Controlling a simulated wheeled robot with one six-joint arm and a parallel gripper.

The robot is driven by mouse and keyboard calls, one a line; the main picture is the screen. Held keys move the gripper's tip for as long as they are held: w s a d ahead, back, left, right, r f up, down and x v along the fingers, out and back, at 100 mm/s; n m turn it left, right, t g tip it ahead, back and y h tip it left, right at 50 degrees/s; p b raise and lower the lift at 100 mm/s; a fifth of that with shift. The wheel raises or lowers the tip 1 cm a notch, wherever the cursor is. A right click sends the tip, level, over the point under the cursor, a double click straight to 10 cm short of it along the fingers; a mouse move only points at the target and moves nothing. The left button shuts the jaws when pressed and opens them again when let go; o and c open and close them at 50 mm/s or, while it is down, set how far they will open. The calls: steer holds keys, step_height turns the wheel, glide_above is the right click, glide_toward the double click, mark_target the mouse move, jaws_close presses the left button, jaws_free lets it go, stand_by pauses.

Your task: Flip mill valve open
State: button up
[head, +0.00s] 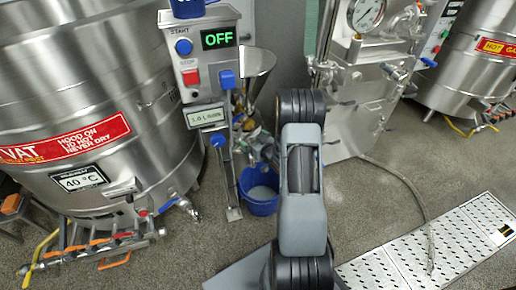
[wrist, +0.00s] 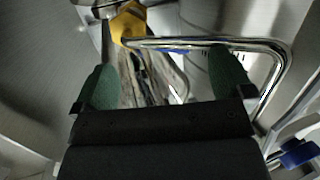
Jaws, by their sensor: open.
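The mill stand (head: 205,60) is a grey control post with a green OFF display, a blue START button and a red STOP button. Several blue handles or knobs show on it, among them one beside the post (head: 227,79) and one lower down (head: 218,141). I cannot tell which is the valve. In the wrist view my gripper (wrist: 165,62) is open, its green fingers wide apart, with nothing clearly held. A bent chrome tube (wrist: 215,42) passes by the fingertips. A blue handle (wrist: 297,153) shows at lower right. My arm hides the gripper in the head view.
A blue bucket (head: 261,200) is on the floor beside the post. A steel machine with a gauge (head: 367,14) stands behind. A perforated ramp (head: 440,250) lies at right. A yellow part (wrist: 128,20) is near the fingers.

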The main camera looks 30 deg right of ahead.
steer(key=s+m+g+h+p, duration=0.2)
steer(key=s+g+h+p, duration=0.15)
steer(key=s+g, duration=0.55)
steer(key=s+a+r+g+p, duration=0.1)
steer(key=s+a+r, duration=0.2)
steer(key=r, duration=0.2)
steer(key=s+a+r+g+p, duration=0.2)
steer(key=s+a+r, duration=0.1)
steer(key=r, duration=0.3)
steer(key=s+a+r+m+g+p, duration=0.1)
steer(key=s+a+r+g+p, duration=0.1)
steer(key=s+a+r, duration=0.1)
steer(key=shift+s+a+r+y, duration=0.25)
steer(key=shift+s+r+y, duration=0.25)
steer(key=shift+r, duration=0.8)
